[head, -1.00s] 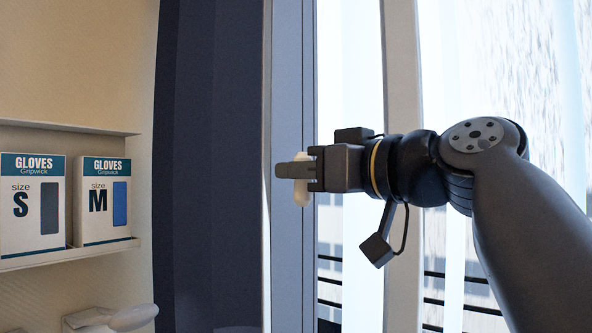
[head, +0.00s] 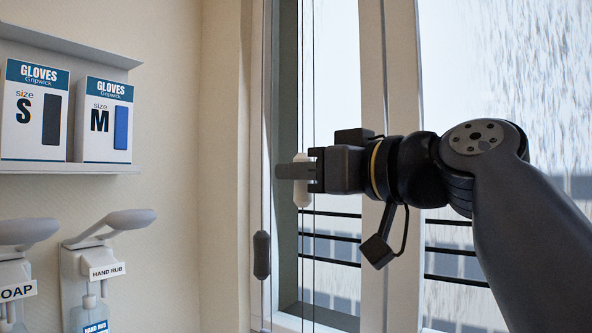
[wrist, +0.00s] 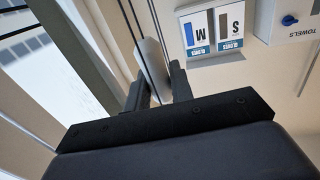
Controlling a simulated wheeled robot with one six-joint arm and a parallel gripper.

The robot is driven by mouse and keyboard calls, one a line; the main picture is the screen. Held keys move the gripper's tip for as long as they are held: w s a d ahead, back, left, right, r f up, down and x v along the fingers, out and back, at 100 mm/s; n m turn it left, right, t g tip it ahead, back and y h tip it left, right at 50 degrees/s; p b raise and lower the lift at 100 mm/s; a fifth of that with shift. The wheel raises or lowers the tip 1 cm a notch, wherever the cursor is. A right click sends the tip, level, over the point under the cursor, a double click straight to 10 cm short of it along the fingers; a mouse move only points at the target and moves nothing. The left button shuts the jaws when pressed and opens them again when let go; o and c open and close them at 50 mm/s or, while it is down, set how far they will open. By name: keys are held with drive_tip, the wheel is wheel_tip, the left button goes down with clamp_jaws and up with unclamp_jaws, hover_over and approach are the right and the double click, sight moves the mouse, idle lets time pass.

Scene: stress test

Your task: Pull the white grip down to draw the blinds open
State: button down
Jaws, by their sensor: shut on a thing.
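The white grip (head: 302,188) hangs upright on a thin cord in front of the window frame. My gripper (head: 296,172) is shut on it, with its fingers across the grip's middle; the grip's top and lower end show above and below the fingers. In the wrist view, the white grip (wrist: 152,68) lies between the two dark fingers of my gripper (wrist: 160,85). The dark blinds are not in the head view now, and the window pane (head: 470,110) is uncovered.
A shelf with glove boxes (head: 105,120) is on the left wall, above a hand rub dispenser (head: 95,270) and a soap dispenser (head: 15,270). A dark grey weight or handle (head: 262,255) hangs left of the cords. Dark rails (head: 455,280) cross outside the window. A towel dispenser (wrist: 295,20) shows in the wrist view.

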drive_tip(key=shift+f+b, duration=0.65)
drive_tip(key=shift+f, duration=0.5)
drive_tip(key=c, duration=1.3)
unclamp_jaws()
drive_tip(key=shift+b+v, duration=0.75)
drive_tip(key=shift+v, duration=4.65)
drive_tip(key=shift+w+a, duration=0.1)
drive_tip(key=shift+w, duration=0.05)
